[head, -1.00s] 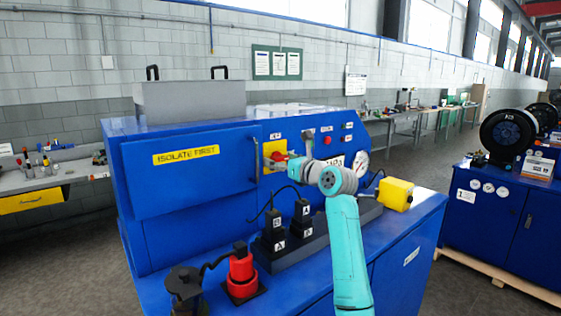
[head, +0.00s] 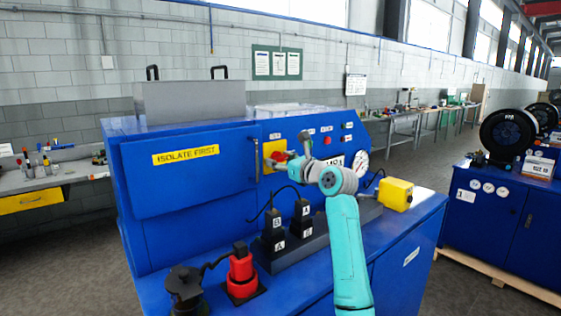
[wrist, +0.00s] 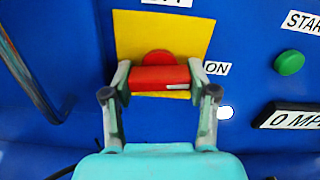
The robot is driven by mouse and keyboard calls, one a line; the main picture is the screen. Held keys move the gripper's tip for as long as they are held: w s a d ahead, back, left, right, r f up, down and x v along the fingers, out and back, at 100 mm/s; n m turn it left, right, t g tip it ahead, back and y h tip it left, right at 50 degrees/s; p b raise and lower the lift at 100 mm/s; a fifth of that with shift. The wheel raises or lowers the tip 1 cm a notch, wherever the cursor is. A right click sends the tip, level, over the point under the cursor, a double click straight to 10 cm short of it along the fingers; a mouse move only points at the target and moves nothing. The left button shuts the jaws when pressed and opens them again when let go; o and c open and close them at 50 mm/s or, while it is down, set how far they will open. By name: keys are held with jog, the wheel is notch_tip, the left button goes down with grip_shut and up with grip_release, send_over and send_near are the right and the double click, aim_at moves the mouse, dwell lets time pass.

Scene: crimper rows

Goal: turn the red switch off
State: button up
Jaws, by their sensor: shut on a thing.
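The red switch (wrist: 160,80) is a rotary handle on a yellow plate (wrist: 190,30) on the blue panel. In the wrist view its bar lies level, and the white mark at its right end points toward the ON label (wrist: 216,68). Another label (wrist: 168,2) above the plate is cut off by the frame edge. My gripper (wrist: 160,76) is shut on the bar, one finger at each end. In the head view my gripper (head: 282,160) is at the yellow plate (head: 274,148) and mostly covers the switch.
A green START button (wrist: 289,63) and a dark display (wrist: 295,117) are right of the switch. A door handle (head: 256,155) stands close on the left. Black plugs (head: 302,211) and a red connector (head: 241,272) stand on the ledge below. A yellow box (head: 396,194) is to the right.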

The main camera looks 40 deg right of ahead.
jog(key=n, duration=0.8)
jog(key=shift+d, duration=0.1)
jog(key=n, duration=0.4)
jog(key=shift+r+n, duration=0.1)
jog(key=shift+n, duration=2)
jog(key=o, duration=1.2)
jog(key=shift+c, duration=0.2)
